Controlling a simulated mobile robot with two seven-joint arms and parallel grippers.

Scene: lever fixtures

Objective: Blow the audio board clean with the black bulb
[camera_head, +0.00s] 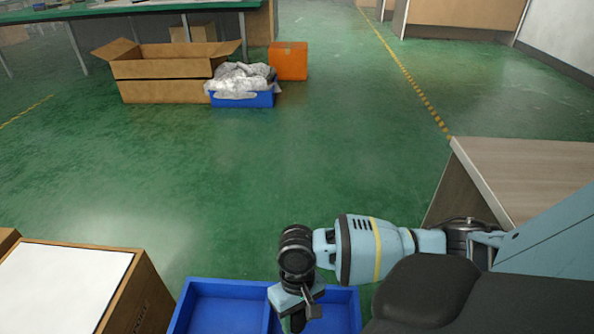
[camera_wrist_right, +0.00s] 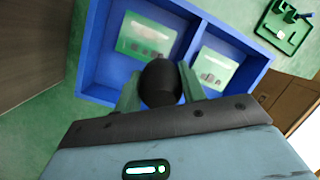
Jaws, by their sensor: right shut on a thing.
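My right gripper (camera_head: 297,308) comes in from the right in the head view and points down over the blue tray (camera_head: 222,285). In the right wrist view its fingers are shut on the black bulb (camera_wrist_right: 160,83), with one finger on each side. The same view shows the tray's two compartments. A green board with a pale patch (camera_wrist_right: 146,36) lies in the left one, and a green board with dark parts (camera_wrist_right: 214,68) lies in the right one. I cannot tell which is the audio board. The bulb is in the air above the tray. My left gripper is not in view.
A box with a white top (camera_head: 62,285) stands left of the tray. A wood-topped table (camera_head: 530,170) is at the right. A green fixture (camera_wrist_right: 287,28) shows at the wrist view's upper right.

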